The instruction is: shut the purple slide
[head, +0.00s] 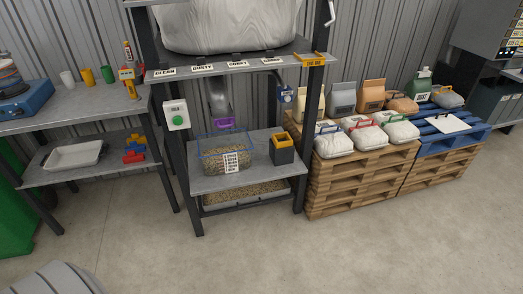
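The purple slide (225,123) sits at the lower end of a grey metal spout (220,102), under the hopper shelf of the dark-framed stand. It is small in the head view, and I cannot tell whether it is open or shut. Below it, a clear bin with a blue rim (208,160) stands on the stand's grey shelf, holding grainy tan material and a white printed label. Neither of my grippers is in view.
A white box with a green button (176,116) is on the stand's left post. A black-and-yellow box (283,149) stands right of the bin. A grain-filled tray (245,193) lies below. Pallets with bags (360,180) stand right, a workbench (75,112) left. The front floor is largely clear.

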